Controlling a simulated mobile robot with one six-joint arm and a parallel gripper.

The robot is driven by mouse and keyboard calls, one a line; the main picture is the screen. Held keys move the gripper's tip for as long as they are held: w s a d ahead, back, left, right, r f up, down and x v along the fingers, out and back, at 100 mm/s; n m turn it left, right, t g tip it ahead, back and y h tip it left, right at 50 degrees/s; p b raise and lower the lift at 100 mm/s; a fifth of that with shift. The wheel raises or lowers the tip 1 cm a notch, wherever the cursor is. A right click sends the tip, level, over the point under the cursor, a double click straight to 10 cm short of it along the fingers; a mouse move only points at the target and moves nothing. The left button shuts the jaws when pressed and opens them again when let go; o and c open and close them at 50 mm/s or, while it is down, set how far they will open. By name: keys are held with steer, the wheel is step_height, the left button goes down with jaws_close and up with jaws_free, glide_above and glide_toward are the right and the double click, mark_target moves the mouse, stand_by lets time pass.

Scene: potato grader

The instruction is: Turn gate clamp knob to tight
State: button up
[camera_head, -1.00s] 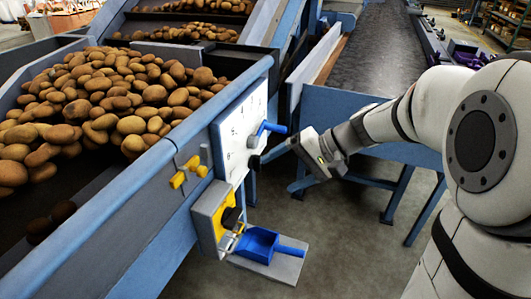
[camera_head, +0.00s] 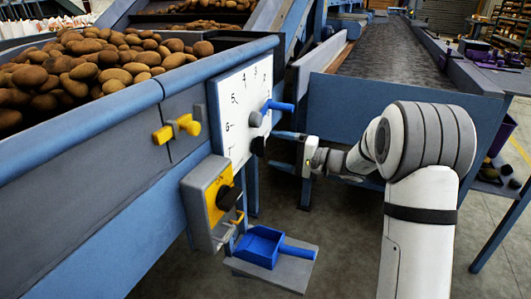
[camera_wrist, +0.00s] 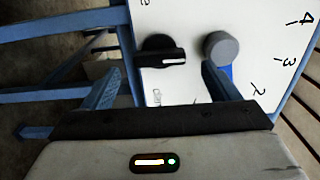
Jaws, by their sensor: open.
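A black knob (camera_head: 258,146) with a white pointer line sits on the white numbered panel (camera_head: 232,126), below the blue lever. I take it for the gate clamp knob. The wrist view shows this knob (camera_wrist: 160,52) with its pointer line lying across the picture; small lettering beside it is unreadable. My gripper (camera_head: 275,151) is open in front of the knob, its blue fingers pointing at the panel. In the wrist view the knob appears between the fingertips of my gripper (camera_wrist: 160,68). No contact shows; the exact gap cannot be told.
The blue lever (camera_head: 270,109) is close above the knob; its grey hub (camera_wrist: 221,48) shows near one fingertip. A yellow-faced box (camera_head: 219,193) with another black knob is below left. A blue scoop (camera_head: 262,247) lies below.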

mark_target(259, 146)
steer(key=x, duration=0.4)
steer(key=shift+b, duration=0.3)
steer(key=shift+c, duration=0.5)
